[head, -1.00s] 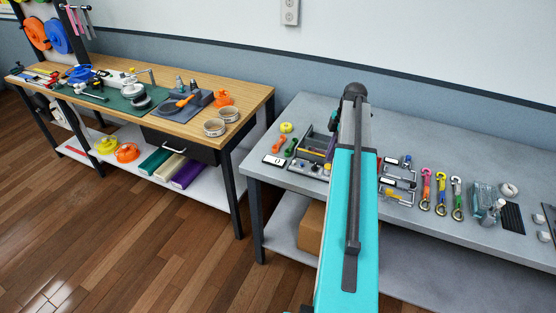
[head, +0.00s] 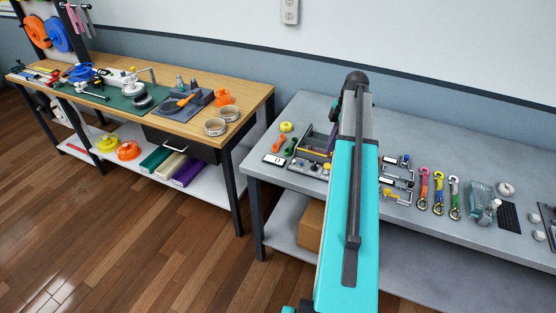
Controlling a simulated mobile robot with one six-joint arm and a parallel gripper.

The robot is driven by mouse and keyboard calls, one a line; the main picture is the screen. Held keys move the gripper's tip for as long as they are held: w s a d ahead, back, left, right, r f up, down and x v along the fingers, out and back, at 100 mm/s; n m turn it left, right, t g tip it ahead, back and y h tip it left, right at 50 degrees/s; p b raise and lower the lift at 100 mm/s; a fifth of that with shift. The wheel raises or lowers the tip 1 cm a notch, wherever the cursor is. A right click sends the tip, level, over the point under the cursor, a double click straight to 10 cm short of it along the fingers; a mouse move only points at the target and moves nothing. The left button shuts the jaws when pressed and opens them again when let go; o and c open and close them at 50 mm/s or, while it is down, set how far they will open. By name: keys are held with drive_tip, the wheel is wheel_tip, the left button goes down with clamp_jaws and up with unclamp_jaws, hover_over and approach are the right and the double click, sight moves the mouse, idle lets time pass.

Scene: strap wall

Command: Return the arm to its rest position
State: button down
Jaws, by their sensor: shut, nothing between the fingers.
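My arm (head: 341,230) rises through the middle of the head view as a long teal link with a dark bar along it. It ends at a dark rounded joint (head: 356,79) above the grey table. A small dark and teal part of my arm shows just left of that joint. My gripper is not visible; the arm hides whatever lies behind it.
The grey table (head: 285,112) holds a parts tray (head: 311,160) left of my arm. Several coloured hooks (head: 438,190) and a clear container (head: 482,200) lie right of it. A wooden workbench (head: 255,92) with tools stands left. The floor (head: 150,235) between is clear.

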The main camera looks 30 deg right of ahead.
drive_tip(key=c, duration=2.4)
unclamp_jaws()
wheel_tip(320, 180, up, 6)
drive_tip(key=p, duration=0.3)
